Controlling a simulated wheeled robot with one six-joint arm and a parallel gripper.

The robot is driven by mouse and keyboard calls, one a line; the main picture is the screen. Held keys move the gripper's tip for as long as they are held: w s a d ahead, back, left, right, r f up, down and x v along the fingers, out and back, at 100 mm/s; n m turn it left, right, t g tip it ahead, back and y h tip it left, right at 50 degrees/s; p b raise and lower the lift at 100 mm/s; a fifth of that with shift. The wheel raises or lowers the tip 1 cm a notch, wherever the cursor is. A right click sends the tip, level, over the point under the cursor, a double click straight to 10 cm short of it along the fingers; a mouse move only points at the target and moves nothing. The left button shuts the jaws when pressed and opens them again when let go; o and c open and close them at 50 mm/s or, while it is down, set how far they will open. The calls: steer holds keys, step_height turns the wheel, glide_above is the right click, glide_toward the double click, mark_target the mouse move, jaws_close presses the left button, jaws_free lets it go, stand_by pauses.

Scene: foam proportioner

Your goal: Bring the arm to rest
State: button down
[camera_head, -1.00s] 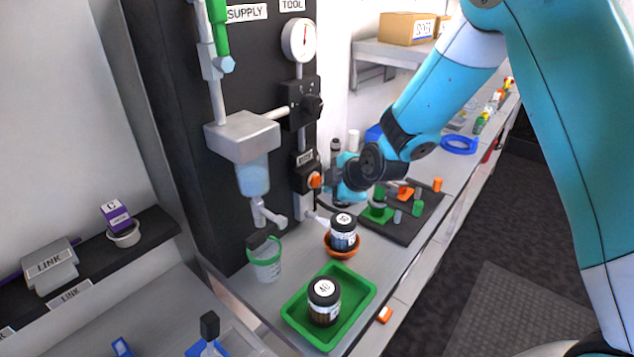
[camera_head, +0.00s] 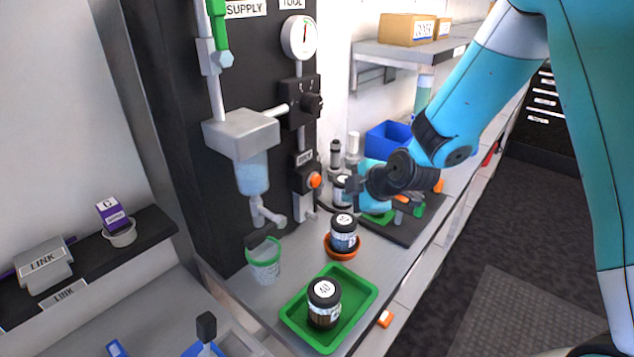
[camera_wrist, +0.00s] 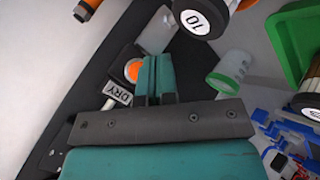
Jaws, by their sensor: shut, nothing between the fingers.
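My teal arm reaches in from the upper right in the head view. My gripper (camera_head: 352,187) is above the bench, to the right of the black proportioner panel (camera_head: 285,130), and holds nothing. In the wrist view my gripper (camera_wrist: 157,62) has its teal fingers together. The orange button (camera_wrist: 133,70) with its DRY label (camera_wrist: 118,92) shows just left of the fingertips there. In the head view the same orange button (camera_head: 315,180) is on the panel, left of my gripper and apart from it.
A jar marked 40 (camera_head: 324,303) stands in a green tray (camera_head: 352,325). Another jar (camera_head: 343,232) sits in an orange dish (camera_head: 341,253). A green-rimmed cup (camera_head: 265,262) stands under the nozzle. A dark mat (camera_head: 412,228) with small parts lies beneath my arm.

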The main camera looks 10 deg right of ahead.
steer(key=s+a+r+m+g+y, duration=0.2)
steer(key=s+a+r+m+g, duration=0.3)
steer(key=s+r, duration=0.55)
steer(key=s+r+m+g, duration=0.1)
steer(key=s+m, duration=0.1)
steer(key=s, duration=0.7)
steer(key=s+a+r+m+g+h, duration=0.1)
steer(key=s+r+m+g, duration=0.1)
steer(key=s, duration=0.8)
steer(key=shift+r+m, duration=0.25)
steer(key=shift+m, duration=0.35)
steer(key=shift+w+a, duration=0.15)
stand_by(1.3)
